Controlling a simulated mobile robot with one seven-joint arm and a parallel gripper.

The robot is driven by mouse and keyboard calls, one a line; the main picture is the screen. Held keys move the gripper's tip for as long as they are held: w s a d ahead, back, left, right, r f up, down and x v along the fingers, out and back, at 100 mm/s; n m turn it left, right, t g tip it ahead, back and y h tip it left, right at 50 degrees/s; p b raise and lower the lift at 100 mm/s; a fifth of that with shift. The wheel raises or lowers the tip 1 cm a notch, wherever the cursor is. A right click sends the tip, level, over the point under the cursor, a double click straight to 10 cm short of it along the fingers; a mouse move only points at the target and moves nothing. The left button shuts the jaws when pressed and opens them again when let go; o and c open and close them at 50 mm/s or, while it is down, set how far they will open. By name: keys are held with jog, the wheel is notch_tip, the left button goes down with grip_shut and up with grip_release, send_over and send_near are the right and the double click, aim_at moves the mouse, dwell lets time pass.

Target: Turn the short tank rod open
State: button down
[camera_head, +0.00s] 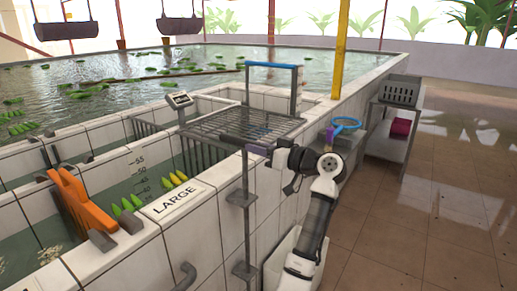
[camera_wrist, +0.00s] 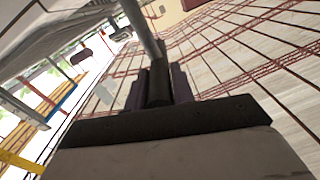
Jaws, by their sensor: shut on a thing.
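A thin grey upright rod (camera_head: 246,180) stands at the outer side of the tiled tank in the head view. My gripper (camera_head: 257,149) comes from the right and meets the rod at about the height of the grey grating. In the wrist view, a grey rod (camera_wrist: 140,25) runs down between the dark purple fingers of my gripper (camera_wrist: 160,88), which are shut on it. The grip itself is partly hidden. I cannot tell from the pictures how far the rod is turned.
The grating (camera_head: 240,124) lies over the tank beside the rod. An orange piece (camera_head: 80,205) and a "LARGE" label (camera_head: 176,201) are on the tank at left. A blue ring (camera_head: 346,124) is just right of my arm. A grey side table (camera_head: 390,140) stands behind; the tiled floor at right is clear.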

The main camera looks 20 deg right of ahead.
jog(key=c, duration=1.2)
grip_release()
jog(key=b+v, duration=0.3)
jog(key=v, duration=1)
jog(key=shift+s+d, duration=0.25)
jog(key=shift+s, duration=0.05)
